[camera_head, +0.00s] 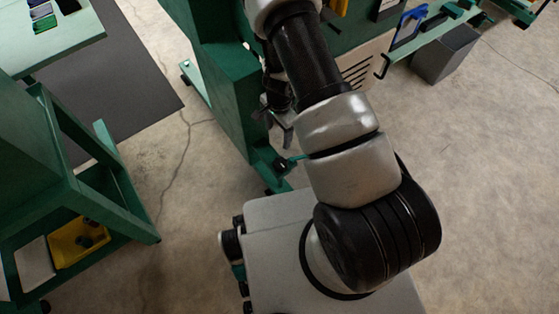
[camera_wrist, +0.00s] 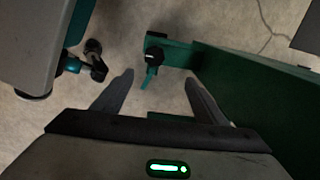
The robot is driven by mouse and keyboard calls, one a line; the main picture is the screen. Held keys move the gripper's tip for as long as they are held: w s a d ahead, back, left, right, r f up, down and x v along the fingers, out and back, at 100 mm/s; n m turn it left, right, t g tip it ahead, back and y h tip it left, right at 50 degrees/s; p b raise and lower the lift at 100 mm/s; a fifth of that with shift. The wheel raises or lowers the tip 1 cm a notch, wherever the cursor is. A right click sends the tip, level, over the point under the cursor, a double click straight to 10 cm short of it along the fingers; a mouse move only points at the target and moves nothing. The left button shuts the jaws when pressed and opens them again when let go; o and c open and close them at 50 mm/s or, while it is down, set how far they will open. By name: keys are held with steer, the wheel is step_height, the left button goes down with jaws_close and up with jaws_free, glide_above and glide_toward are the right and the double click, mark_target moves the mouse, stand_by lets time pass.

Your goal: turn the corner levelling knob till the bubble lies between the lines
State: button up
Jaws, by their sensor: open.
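A black knob (camera_wrist: 154,56) sits on a short green foot bracket at the base of the green cabinet. A teal tab hangs just below it. In the head view the knob (camera_head: 281,165) shows low at the cabinet's corner, near the floor. My gripper (camera_wrist: 160,77) is open and empty. In the wrist view its two dark fingers point toward the knob, which shows beyond and between the tips. In the head view my gripper (camera_head: 277,122) is partly hidden behind my arm. I cannot make out a bubble or its lines in either view.
The green cabinet's side (camera_wrist: 245,100) runs close along the right finger in the wrist view. In the head view a green bench frame (camera_head: 100,190) with a yellow bin (camera_head: 72,246) stands left. A grey bin (camera_head: 445,52) stands back right. Concrete floor between is clear.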

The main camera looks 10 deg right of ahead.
mark_target(280, 163)
steer(key=f+b, duration=0.1)
steer(key=f, duration=0.5)
steer(key=f+b, duration=0.2)
steer(key=f, duration=0.5)
steer(key=f+b, duration=0.2)
steer(key=f, duration=0.5)
steer(key=shift+s+d, duration=0.3)
steer(key=shift+s, duration=0.1)
steer(key=shift+c, duration=0.2)
steer(key=c, duration=1)
